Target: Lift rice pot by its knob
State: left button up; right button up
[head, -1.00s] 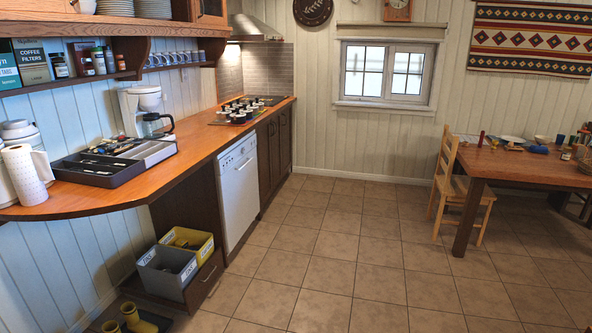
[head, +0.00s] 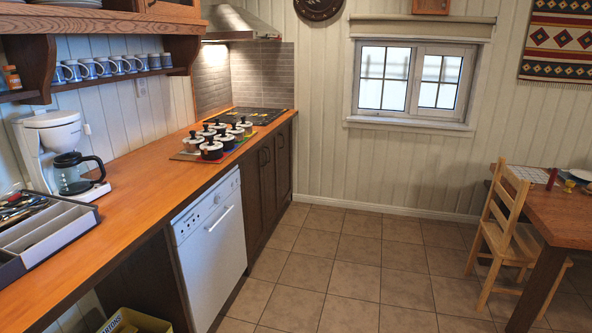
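I cannot tell from here which one is the rice pot. Neither of my grippers shows in the head view.
The wooden counter (head: 140,175) runs along the left wall, with a coffee maker (head: 52,150) and a utensil tray (head: 45,235) on its near part. A white dishwasher (head: 212,245) is below. The tiled floor (head: 340,270) is clear; a chair (head: 503,235) and table stand right.

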aim_at(238, 132)
jog(key=i, duration=2.3)
